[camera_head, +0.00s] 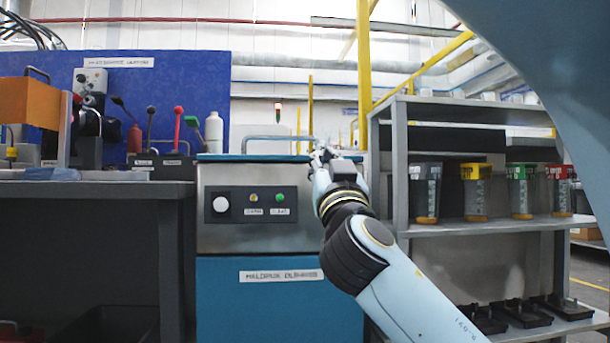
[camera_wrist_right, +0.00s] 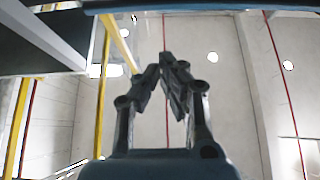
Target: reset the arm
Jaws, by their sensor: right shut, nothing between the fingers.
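My right arm comes up from the bottom right in the head view. Its gripper (camera_head: 322,156) is raised in front of the blue machine, near the top of its grey control panel (camera_head: 253,206). In the right wrist view the gripper's two dark fingers (camera_wrist_right: 168,68) close toward each other at the tips, with nothing held between them. The wrist camera looks up past the fingers at a pale wall or ceiling with lamps. My left gripper is not in view.
A grey shelf unit (camera_head: 480,228) stands at the right, close to my right arm. It carries several lidded containers and, below, black trays (camera_head: 525,312). A dark bench (camera_head: 95,187) with levers and bottles stands at the left. A yellow post (camera_head: 363,70) rises behind the gripper.

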